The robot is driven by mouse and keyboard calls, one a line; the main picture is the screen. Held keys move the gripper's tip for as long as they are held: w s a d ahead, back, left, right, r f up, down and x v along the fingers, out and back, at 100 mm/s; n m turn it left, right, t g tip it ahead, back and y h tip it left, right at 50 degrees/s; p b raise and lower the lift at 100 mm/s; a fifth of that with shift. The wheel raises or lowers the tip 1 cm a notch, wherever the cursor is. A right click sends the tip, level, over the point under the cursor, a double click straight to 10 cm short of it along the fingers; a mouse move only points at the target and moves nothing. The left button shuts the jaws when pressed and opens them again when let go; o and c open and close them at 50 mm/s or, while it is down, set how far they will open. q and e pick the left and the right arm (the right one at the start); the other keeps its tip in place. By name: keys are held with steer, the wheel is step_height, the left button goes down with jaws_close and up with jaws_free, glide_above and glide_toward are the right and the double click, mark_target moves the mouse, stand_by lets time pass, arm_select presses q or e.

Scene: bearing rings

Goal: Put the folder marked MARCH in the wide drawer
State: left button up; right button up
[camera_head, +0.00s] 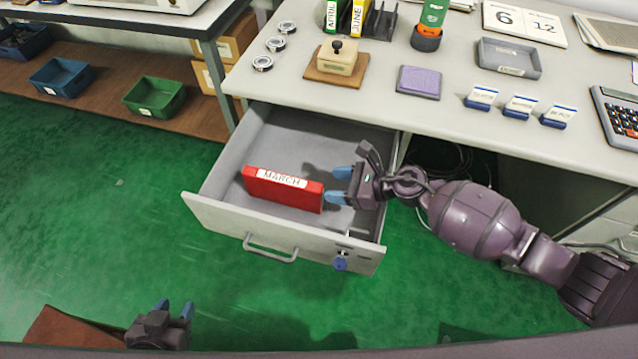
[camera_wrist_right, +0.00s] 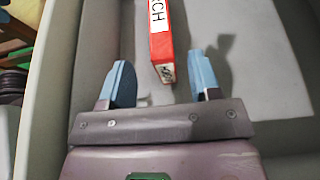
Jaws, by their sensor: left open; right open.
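The red folder marked MARCH (camera_head: 283,189) is inside the open wide drawer (camera_head: 262,228), toward its front, with its white label facing up. In the right wrist view the folder's near end (camera_wrist_right: 163,62) shows just beyond the fingertips, between their lines. My right gripper (camera_head: 338,184) is inside the drawer area, open, its blue fingertips just right of the folder's right end and apart from it. My left gripper (camera_head: 174,309) is open and empty, low over the green floor at the bottom left.
The desk top (camera_head: 420,110) holds a wooden stamp block (camera_head: 338,60), a purple pad (camera_head: 419,81), a grey tray (camera_head: 508,58), folders APRIL and JUNE (camera_head: 360,18) in a rack, and several small blue-based stamps. Keys (camera_head: 341,262) hang from the drawer front.

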arm_select(q)
steer(key=shift+r, duration=0.2)
arm_select(e)
steer(key=shift+v, duration=2.1)
